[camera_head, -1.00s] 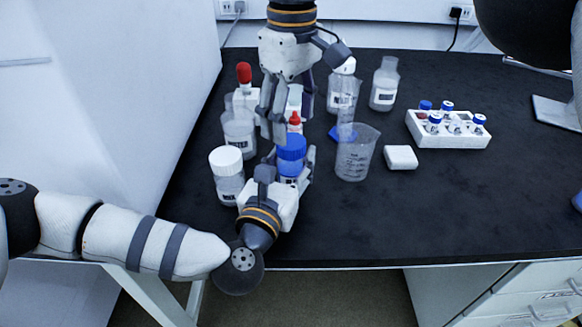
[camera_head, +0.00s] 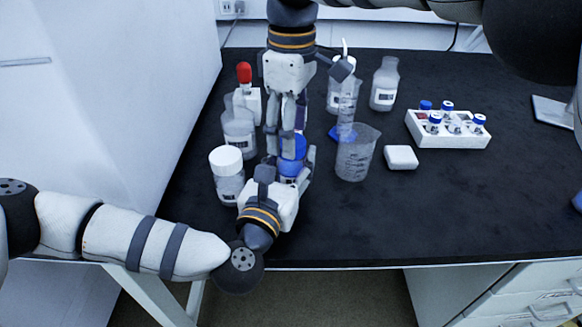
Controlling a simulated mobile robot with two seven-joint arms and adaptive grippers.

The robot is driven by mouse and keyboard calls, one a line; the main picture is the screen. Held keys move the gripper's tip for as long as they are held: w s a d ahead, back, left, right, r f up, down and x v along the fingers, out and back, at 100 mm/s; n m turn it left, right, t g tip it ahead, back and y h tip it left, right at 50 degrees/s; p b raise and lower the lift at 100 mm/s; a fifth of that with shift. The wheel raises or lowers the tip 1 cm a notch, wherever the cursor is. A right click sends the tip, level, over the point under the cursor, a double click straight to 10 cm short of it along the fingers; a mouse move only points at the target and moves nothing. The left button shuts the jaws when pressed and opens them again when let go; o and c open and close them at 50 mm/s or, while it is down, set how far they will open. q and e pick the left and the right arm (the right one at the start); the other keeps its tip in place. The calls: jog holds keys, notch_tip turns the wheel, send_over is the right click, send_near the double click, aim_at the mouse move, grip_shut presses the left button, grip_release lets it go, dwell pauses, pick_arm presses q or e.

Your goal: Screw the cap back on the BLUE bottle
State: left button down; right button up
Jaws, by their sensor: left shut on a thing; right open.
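The blue bottle stands at the front middle of the bench, its blue cap (camera_head: 293,147) at its top and its body mostly hidden by my grippers. I cannot tell whether the cap is threaded on. My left gripper (camera_head: 285,172) comes from the front left and is shut on the blue bottle, below the cap. My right gripper (camera_head: 290,133) points straight down from above. It is open, with its fingers around or just in front of the blue cap; whether they touch it is unclear.
A white-capped bottle (camera_head: 227,175) stands just left, with a clear bottle (camera_head: 239,130) and a red-topped bottle (camera_head: 245,85) behind. A beaker (camera_head: 355,155) is close on the right, near a white block (camera_head: 401,157) and a vial rack (camera_head: 450,135). The front right is clear.

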jog(key=shift+f, duration=0.95)
jog(key=shift+c, duration=0.5)
jog(key=c, duration=1.1)
jog(key=shift+m, duration=0.9)
jog(key=o, duration=1.4)
jog(key=shift+c, duration=0.2)
